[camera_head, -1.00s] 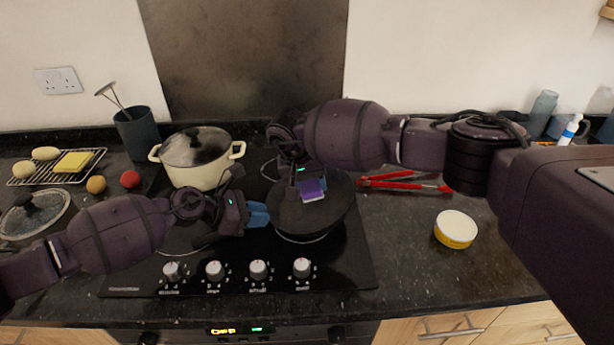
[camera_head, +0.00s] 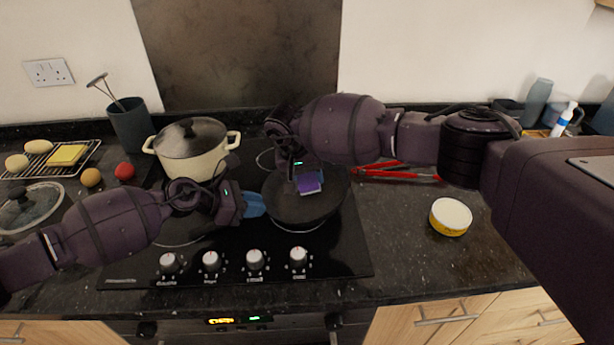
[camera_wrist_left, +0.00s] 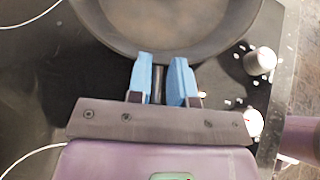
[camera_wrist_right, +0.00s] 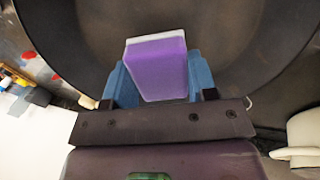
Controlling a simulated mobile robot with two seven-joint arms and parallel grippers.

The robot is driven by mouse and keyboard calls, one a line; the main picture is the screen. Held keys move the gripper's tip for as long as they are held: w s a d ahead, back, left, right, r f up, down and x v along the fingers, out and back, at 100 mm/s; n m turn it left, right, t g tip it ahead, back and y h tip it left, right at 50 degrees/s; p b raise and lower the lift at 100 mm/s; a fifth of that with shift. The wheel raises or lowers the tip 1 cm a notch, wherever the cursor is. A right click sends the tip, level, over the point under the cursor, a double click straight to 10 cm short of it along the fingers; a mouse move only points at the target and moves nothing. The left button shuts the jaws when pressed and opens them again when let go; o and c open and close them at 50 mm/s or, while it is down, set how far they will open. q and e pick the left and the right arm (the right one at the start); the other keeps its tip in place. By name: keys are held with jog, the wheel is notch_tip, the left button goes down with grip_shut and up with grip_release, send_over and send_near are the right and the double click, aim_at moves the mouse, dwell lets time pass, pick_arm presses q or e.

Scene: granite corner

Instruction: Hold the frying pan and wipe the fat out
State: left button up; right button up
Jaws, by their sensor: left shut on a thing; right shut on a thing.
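The dark frying pan (camera_head: 305,213) sits on the right part of the black hob. It also shows in the left wrist view (camera_wrist_left: 165,25) and fills much of the right wrist view (camera_wrist_right: 270,50). My left gripper (camera_head: 258,205) is at the pan's left side, its blue fingers (camera_wrist_left: 163,80) shut on the dark handle close to the rim. My right gripper (camera_wrist_right: 155,85) is shut on a purple sponge (camera_wrist_right: 158,68) with a pale edge. The sponge (camera_head: 308,187) is over the pan's inside; whether it touches the bottom I cannot tell. I cannot make out any fat.
A cream pot (camera_head: 192,165) with a dark lid stands behind my left gripper. Red tongs (camera_head: 400,173) and a yellow-sided tub (camera_head: 451,217) are to the right. A glass lid (camera_head: 30,207) and a rack (camera_head: 85,152) are at the left. Hob knobs (camera_head: 254,260) line the front.

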jog(key=shift+x, duration=1.1)
jog(key=shift+w+a, duration=0.4)
jog(key=shift+w, duration=0.4)
jog(key=shift+w+a, duration=0.35)
jog(key=shift+w, duration=0.45)
jog(key=shift+s, duration=0.1)
jog(key=shift+s+d, duration=0.35)
jog(key=shift+s, duration=0.4)
jog(key=shift+s+d, duration=0.4)
jog(key=shift+s, duration=0.4)
jog(key=shift+r, duration=0.15)
jog(key=shift+v, duration=2.95)
jog(key=shift+w, duration=0.1)
